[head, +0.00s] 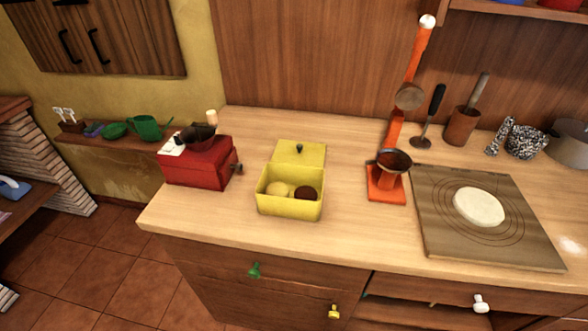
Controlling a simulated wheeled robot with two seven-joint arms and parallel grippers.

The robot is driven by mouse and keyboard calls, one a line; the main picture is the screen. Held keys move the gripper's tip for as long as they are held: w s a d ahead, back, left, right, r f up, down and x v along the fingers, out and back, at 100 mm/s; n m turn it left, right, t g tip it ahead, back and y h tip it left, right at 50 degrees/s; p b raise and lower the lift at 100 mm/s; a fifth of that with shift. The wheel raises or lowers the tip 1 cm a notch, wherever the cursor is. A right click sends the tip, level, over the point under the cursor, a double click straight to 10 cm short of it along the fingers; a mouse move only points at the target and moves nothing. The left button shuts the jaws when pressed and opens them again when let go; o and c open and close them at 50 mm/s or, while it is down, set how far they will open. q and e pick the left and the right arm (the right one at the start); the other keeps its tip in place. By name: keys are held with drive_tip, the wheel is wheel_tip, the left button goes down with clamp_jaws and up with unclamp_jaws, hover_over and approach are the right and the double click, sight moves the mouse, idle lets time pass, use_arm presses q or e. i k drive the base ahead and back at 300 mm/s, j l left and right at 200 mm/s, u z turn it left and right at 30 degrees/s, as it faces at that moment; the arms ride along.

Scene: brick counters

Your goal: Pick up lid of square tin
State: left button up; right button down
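A yellow square tin (288,207) stands open on the wooden counter. A pale yellow round item (278,189) and a dark brown round item (305,193) lie inside it. Its yellow lid (302,153), with a small dark knob, is directly behind the tin. I cannot tell whether the lid lies flat on the counter or leans on the tin's back edge. Neither of my grippers shows in the head view.
A red box-shaped grinder (197,165) stands left of the tin. An orange stand with a dark bowl (387,178) is to the right, beside a wooden board (436,217) with pale dough (479,207). The counter's front strip (330,242) is clear.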

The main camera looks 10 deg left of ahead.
sight(307, 153)
drive_tip(key=j+z, duration=0.2)
drive_tip(key=z, duration=0.15)
drive_tip(key=j+z, duration=0.25)
drive_tip(key=z, duration=0.15)
drive_tip(key=j+z, duration=0.2)
drive_tip(key=z, duration=0.15)
drive_tip(key=k, duration=0.05)
